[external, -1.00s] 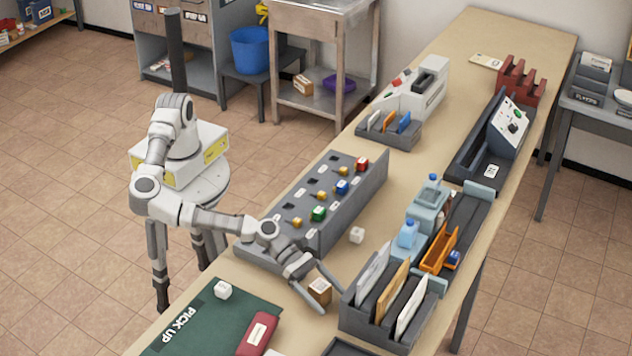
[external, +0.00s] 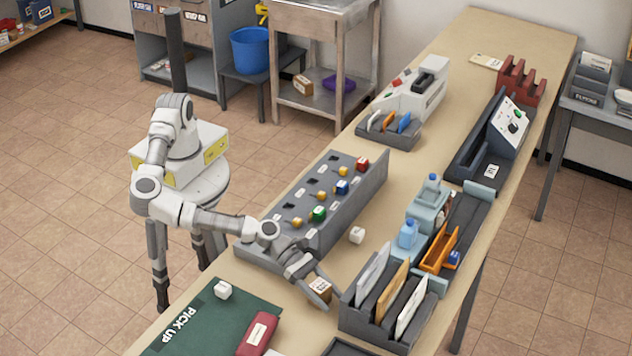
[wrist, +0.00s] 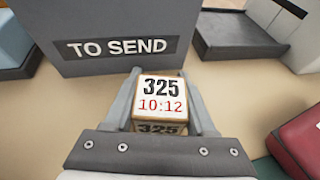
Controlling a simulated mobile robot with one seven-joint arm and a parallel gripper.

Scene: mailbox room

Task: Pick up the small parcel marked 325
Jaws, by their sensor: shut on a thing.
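The small parcel (wrist: 160,92) is a brown and white cube marked 325, with 10:12 in red below the number. In the wrist view it sits between the two fingers of my gripper (wrist: 162,105), which is shut on it. In the external view the parcel (external: 319,288) is at my gripper (external: 318,290), beside the grey letter rack. I cannot tell whether it still touches the table.
The rack marked TO SEND (wrist: 120,40) stands just beyond the parcel; it holds several envelopes. A green PICK UP mat (external: 215,320) with a white cube and a red box lies left. A key board (external: 340,215) stands behind my forearm.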

